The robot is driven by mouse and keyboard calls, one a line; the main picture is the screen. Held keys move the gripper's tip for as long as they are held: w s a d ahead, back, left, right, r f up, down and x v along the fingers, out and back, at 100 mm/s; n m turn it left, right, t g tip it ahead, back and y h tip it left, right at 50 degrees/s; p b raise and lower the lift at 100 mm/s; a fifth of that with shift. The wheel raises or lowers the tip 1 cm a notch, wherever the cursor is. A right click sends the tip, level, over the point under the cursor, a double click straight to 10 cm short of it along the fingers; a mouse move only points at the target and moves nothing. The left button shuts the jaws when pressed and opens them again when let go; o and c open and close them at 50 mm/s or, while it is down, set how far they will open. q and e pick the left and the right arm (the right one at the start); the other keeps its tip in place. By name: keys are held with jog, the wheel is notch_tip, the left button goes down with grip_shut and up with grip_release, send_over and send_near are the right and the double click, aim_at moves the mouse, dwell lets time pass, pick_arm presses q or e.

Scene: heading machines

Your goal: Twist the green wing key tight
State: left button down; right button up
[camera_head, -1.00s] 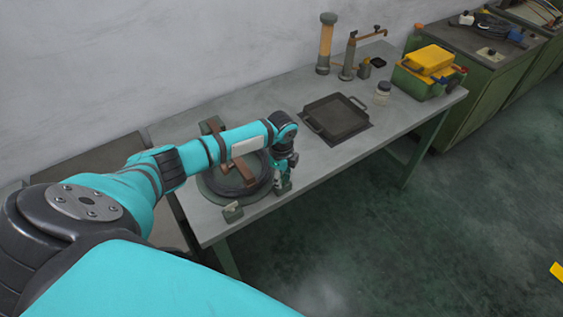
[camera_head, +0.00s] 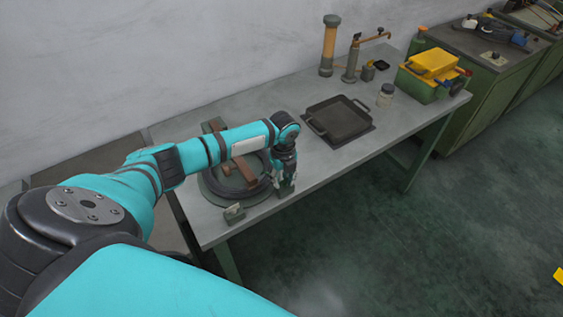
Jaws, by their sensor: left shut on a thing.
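My left arm reaches in from the left over the workbench. My left gripper (camera_head: 285,183) points down at the right edge of a round dark fixture (camera_head: 210,190) on the bench. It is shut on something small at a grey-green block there. I take this to be the green wing key, but the fingers and wrist hide most of it and I cannot make out its wings or angle. A brown wooden bar (camera_head: 245,168) lies across the fixture, partly behind my arm. My right gripper is not in view.
A small grey block (camera_head: 234,213) sits at the fixture's front edge. A dark square tray (camera_head: 338,120), a jar (camera_head: 386,95), a yellow-topped green box (camera_head: 430,88) and an orange cylinder (camera_head: 329,48) stand farther right on the bench (camera_head: 345,168).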

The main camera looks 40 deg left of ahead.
aim_at(286, 179)
pick_arm(q)
jog(key=shift+w+d+r, duration=0.15)
jog(key=shift+w+r, duration=0.2)
jog(key=shift+w, duration=0.15)
jog(key=c, duration=1.3)
grip_release()
jog(key=o, duration=0.6)
jog(key=shift+w+d+f, duration=0.2)
jog(key=shift+f, duration=0.05)
jog(key=shift+s+a, duration=0.1)
jog(key=shift+s, duration=0.05)
jog(key=shift+s, duration=0.1)
jog(key=shift+r, duration=0.35)
notch_tip(286, 179, up, 11)
jog(key=shift+r, duration=0.15)
